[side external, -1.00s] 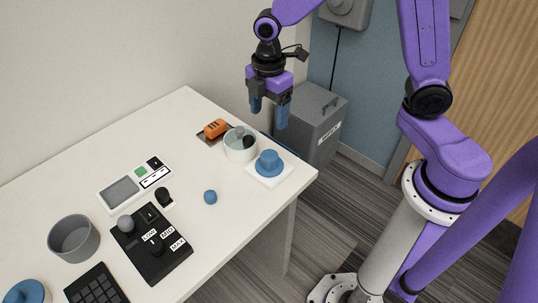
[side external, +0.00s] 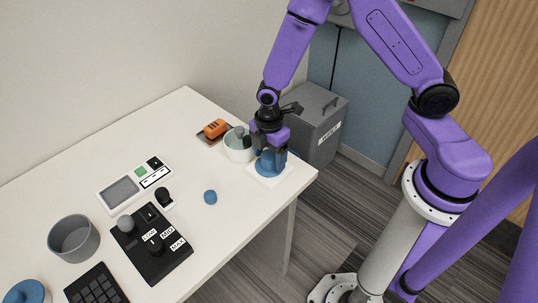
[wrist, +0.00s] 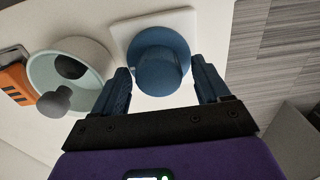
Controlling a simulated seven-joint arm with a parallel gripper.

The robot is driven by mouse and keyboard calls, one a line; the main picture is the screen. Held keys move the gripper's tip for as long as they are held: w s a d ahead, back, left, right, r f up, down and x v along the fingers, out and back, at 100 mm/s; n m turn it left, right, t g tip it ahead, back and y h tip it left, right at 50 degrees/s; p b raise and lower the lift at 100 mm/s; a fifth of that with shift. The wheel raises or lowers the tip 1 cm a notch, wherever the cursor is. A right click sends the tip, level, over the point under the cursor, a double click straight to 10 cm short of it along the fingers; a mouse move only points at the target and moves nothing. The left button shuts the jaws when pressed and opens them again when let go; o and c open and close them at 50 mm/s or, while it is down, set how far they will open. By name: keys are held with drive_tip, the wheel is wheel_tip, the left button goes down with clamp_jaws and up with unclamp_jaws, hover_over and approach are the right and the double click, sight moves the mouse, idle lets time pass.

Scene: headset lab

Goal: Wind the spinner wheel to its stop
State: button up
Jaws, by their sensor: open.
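The spinner wheel appears to be the blue round knob with a flange (side external: 268,166) on a white square base (side external: 284,181) near the table's right corner. It also shows in the wrist view (wrist: 158,68), between my fingers. My gripper (side external: 270,158) points down over the knob with its fingers at either side of it. In the wrist view my gripper (wrist: 160,88) is open, and a gap seems to show between each finger and the knob. In the side view the fingers partly cover the knob; contact cannot be told there.
A pale green bowl (side external: 233,152) with dark and grey items stands close left of the knob. An orange object (side external: 215,129) lies behind it. A small blue ball (side external: 210,197) sits on clear table. A black panel with levers (side external: 165,262) is farther left.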

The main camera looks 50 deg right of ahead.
drive_tip(key=shift+f, duration=0.2)
drive_tip(key=c, duration=1)
